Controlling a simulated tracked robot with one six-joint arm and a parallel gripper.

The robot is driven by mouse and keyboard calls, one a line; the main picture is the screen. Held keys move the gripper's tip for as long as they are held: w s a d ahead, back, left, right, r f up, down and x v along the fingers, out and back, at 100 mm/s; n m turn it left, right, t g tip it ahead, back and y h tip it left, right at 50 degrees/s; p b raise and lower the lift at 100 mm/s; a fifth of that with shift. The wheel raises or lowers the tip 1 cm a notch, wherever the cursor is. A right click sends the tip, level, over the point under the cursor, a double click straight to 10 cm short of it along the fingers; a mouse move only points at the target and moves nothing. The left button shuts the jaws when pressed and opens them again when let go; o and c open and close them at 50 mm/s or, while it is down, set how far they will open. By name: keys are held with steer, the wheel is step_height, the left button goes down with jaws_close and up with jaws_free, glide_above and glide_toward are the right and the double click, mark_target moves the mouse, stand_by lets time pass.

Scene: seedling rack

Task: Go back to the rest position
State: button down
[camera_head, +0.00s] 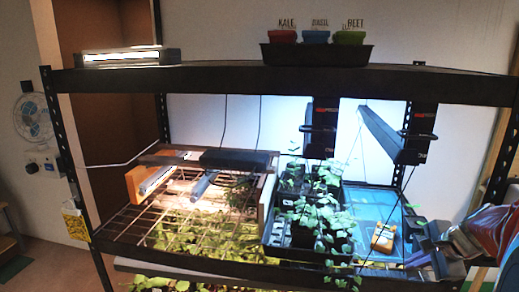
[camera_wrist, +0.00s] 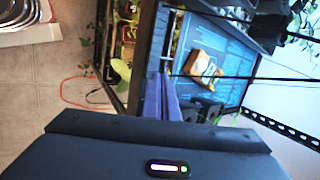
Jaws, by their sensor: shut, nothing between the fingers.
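My gripper (camera_head: 418,259) is at the lower right of the head view, by the front right corner of the rack shelf. Its purple fingers also show in the wrist view (camera_wrist: 161,98), shut with nothing between them. Beyond the fingers lies a blue tray (camera_head: 362,197) on the shelf, with a small yellow-orange device (camera_head: 382,237) on it. The device also shows in the wrist view (camera_wrist: 204,66). The fingertips appear apart from the device.
The dark rack's top beam (camera_head: 200,80) and right post (camera_head: 500,150) frame the shelf. A black tray of seedlings (camera_head: 268,240) stands left of the blue tray. Thin cords hang above it. Tiled floor (camera_wrist: 50,80) shows in the wrist view.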

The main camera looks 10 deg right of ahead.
steer(key=s+a+r+n, duration=0.1)
steer(key=s+a+n, duration=0.4)
steer(key=a, duration=0.5)
steer(key=s+a+r+n, duration=0.2)
steer(key=s+a+n, duration=0.4)
steer(key=a, duration=0.5)
steer(key=s+a+r+n+g, duration=0.1)
steer(key=s+a+n, duration=0.5)
steer(key=a+n, duration=0.3)
steer(key=shift+s+a+r, duration=0.15)
steer(key=shift+a+r, duration=0.05)
steer(key=shift+a, duration=0.5)
